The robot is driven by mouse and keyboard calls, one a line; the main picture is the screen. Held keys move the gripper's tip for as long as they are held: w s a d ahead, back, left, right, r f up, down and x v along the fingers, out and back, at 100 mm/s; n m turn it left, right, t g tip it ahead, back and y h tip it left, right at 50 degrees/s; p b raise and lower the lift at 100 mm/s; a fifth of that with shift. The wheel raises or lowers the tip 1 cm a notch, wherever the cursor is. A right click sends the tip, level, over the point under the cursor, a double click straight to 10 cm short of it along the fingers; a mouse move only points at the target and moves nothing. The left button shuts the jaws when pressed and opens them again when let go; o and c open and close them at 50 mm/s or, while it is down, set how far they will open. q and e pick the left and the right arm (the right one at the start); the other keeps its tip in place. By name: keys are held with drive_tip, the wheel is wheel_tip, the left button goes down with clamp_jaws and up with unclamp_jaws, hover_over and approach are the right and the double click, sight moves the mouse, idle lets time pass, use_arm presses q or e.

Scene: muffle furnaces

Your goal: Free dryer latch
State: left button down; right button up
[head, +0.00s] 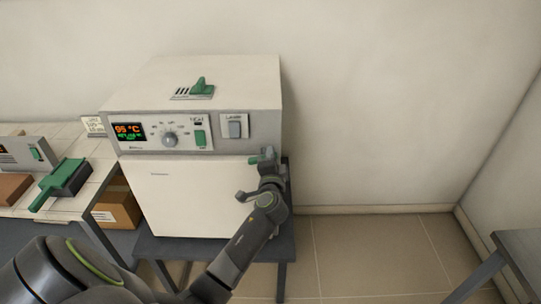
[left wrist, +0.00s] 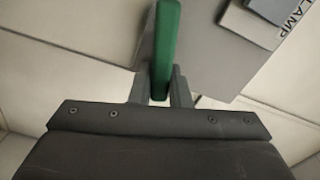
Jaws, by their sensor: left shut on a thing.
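The dryer (head: 190,150) is a cream box with a grey control panel and a closed front door (head: 190,197). Its green latch handle (head: 256,159) shows at the upper right of the door, partly hidden by my gripper. My left gripper (head: 267,158) is at that handle. In the left wrist view the green latch handle (left wrist: 165,45) stands upright between the two fingers, and my left gripper (left wrist: 162,88) is shut on it. My right gripper is not in view.
The dryer stands on a dark table (head: 285,225). The panel has a 95 °C display (head: 129,131), a knob and a lamp switch (head: 235,129). A green vent lever (head: 202,86) is on top. A bench (head: 75,210) with other equipment is at left.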

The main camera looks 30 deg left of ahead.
use_arm(q)
drive_tip(key=shift+f+m, duration=0.15)
drive_tip(key=shift+m, duration=0.65)
drive_tip(key=c, duration=1.4)
unclamp_jaws()
drive_tip(key=shift+o, duration=0.2)
drive_tip(key=shift+d+f, duration=0.1)
drive_tip(key=shift+s+f, duration=0.1)
drive_tip(key=shift+f, duration=0.05)
